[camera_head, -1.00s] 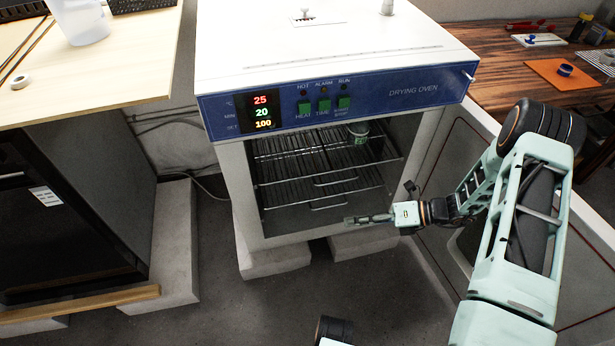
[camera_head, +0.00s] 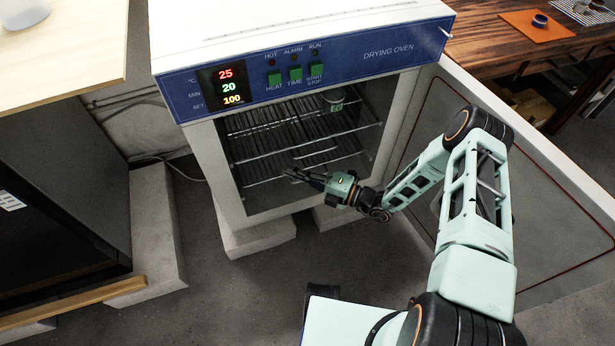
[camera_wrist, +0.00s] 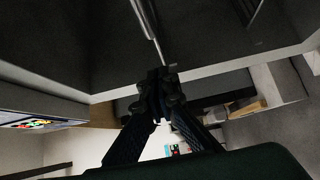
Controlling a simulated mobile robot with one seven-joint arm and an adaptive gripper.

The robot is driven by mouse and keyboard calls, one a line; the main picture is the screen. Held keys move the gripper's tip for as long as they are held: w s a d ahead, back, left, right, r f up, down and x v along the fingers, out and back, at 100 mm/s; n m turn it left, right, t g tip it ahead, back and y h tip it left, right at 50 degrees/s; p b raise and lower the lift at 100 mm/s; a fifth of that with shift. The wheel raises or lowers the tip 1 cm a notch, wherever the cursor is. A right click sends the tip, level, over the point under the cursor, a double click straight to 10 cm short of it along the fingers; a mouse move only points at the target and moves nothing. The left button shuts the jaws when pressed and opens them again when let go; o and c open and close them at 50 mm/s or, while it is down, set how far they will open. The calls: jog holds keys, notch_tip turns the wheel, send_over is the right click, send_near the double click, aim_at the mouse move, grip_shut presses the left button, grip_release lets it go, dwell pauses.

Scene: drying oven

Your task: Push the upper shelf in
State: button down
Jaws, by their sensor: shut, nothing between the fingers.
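The upper shelf (camera_head: 270,152) is a wire rack inside the open drying oven (camera_head: 220,160), with a front bar and handle. A small jar (camera_head: 334,100) with a green label stands toward its right rear. The lower wire shelf (camera_head: 262,172) is below it, partly hidden by my gripper. My gripper (camera_head: 290,173) is shut and empty at the oven opening, below the upper shelf's front bar in the picture. In the wrist view, my shut fingertips (camera_wrist: 157,76) meet near the end of a thin metal rod (camera_wrist: 149,25); contact cannot be told.
The oven door (camera_head: 470,190) stands wide open on the right, beside my arm. A light table (camera_head: 70,50) and a black cabinet (camera_head: 60,190) are on the left. Concrete blocks (camera_head: 255,238) support the oven. A wooden bench (camera_head: 490,50) is behind at right.

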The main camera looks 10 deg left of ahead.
aim_at(277, 145)
jog(key=shift+w+a+b, duration=0.5)
jog(key=shift+w+a, duration=1.5)
jog(key=shift+a, duration=0.05)
jog(key=w+b, duration=0.1)
jog(key=w+a+b, duration=0.2)
jog(key=w+b, duration=0.1)
jog(key=shift+a+f, duration=0.15)
jog(key=shift+a, duration=0.1)
jog(key=shift+w+a+r, duration=0.1)
jog(key=shift+w+r, duration=0.25)
jog(key=shift+w, duration=0.05)
